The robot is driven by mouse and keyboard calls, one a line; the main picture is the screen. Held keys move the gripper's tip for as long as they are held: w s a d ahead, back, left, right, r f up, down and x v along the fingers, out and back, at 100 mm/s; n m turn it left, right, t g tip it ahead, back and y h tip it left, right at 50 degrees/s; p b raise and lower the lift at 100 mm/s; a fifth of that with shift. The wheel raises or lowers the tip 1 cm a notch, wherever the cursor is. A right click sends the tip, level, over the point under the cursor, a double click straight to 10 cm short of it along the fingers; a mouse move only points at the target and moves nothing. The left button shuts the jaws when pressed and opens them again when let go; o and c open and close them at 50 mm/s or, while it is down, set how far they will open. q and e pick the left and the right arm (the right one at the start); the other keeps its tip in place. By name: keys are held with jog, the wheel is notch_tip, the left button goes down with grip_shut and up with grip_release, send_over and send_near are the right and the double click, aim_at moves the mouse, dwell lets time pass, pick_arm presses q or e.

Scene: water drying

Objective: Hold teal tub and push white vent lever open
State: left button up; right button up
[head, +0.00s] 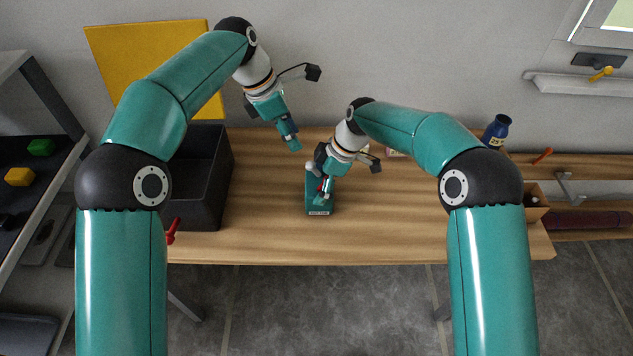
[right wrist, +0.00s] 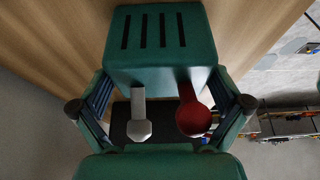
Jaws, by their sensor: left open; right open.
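The teal tub (head: 318,208) stands on the wooden table near its middle, with a small pale label on its front edge. The right wrist view shows it close up (right wrist: 160,65), with dark vent slots on one face. The white lever (right wrist: 139,118) and a red lever (right wrist: 191,112) stick out side by side from the tub in that view. My right gripper (right wrist: 160,108) is open, with a finger on each side of the levers; I cannot tell whether it touches the tub. My left gripper (head: 294,146) is open and empty, above the table behind the tub.
A black bin (head: 208,180) stands at the table's left, with a red handle (head: 172,230) near its front corner. A blue bottle (head: 496,131) and a small wooden box (head: 537,203) are at the right. The table front (head: 290,235) is clear.

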jog(key=c, duration=0.9)
pick_arm(q)
jog(key=c, duration=0.5)
pick_arm(e)
jog(key=shift+c, duration=0.2)
pick_arm(q)
jog(key=shift+s+a+f, duration=0.15)
jog(key=shift+s+a, duration=0.05)
jog(key=shift+c, duration=1.2)
jog(key=shift+s+a+f+h, duration=0.15)
jog(key=shift+s+f+h, duration=0.05)
jog(key=shift+h, duration=0.3)
grip_shut()
jog(key=s+a+f+n+t+h, duration=0.4)
jog(key=s+a+n, duration=0.1)
jog(key=a, duration=0.4)
jog(key=shift+s+a+f+t+h, duration=0.3)
jog(key=shift+s+h, duration=0.1)
jog(key=shift+s, duration=0.5)
